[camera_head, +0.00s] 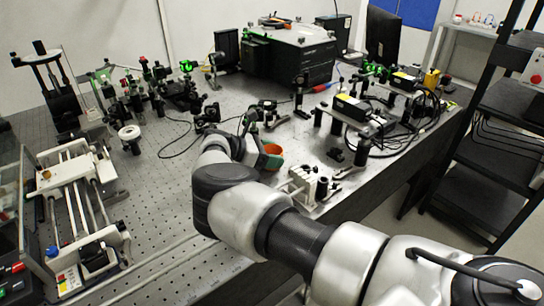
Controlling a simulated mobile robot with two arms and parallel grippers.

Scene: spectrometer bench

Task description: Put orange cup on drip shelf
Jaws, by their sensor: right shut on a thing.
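The orange cup (272,150) is near the middle of the view, at the end of my right arm, and looks upright. My right gripper (262,146) is shut on it; the arm and wrist hide much of the cup and fingers. I cannot tell whether the cup touches the bench. A pale shelf (476,31) at the top right bears several small cup-like things; it may be the drip shelf, but it is too small to be sure. My left gripper is not in view.
The perforated optical bench (190,215) carries many mounts. A white block with posts (303,187) stands right of the cup. A large black box (290,60) is behind. A black rack (490,150) stands at the right, with floor between. Bare bench lies left of my arm.

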